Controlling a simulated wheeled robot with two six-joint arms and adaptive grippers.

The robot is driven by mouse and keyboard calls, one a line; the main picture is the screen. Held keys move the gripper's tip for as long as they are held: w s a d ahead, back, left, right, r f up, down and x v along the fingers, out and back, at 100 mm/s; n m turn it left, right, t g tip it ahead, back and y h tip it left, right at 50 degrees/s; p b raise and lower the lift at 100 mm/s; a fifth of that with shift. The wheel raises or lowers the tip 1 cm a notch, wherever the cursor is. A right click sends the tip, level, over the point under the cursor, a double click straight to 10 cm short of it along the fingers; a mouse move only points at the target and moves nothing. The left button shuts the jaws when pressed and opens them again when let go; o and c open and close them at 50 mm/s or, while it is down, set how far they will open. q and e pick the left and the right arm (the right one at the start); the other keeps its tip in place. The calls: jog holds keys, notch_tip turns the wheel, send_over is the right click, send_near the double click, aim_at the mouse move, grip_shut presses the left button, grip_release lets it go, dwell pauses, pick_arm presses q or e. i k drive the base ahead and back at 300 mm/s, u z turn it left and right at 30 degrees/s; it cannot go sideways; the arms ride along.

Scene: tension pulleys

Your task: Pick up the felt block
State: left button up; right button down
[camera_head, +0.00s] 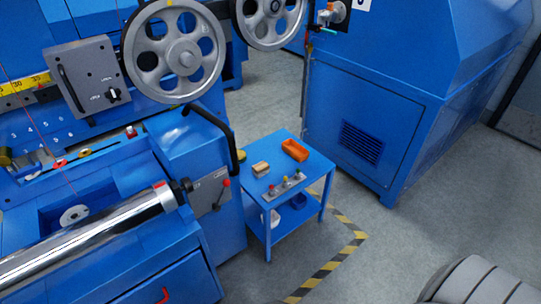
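A small tan block (260,169), which looks like the felt block, lies on the top of a small blue cart (307,179) near the middle of the view. It sits left of an orange tray and behind a row of small knobs. It is too small to make out its texture. Nothing touches it from above. Neither my left nor my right gripper shows in this view.
The orange tray (295,150) and a grey strip with several coloured knobs (284,187) share the cart top. A blue machine with a steel roller (90,238) stands close at left. A blue cabinet (372,125) stands behind right.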

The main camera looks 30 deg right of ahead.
aim_at(262, 168)
jog(key=z, duration=2.15)
jog(key=i, duration=2.5)
jog(key=u, duration=0.5)
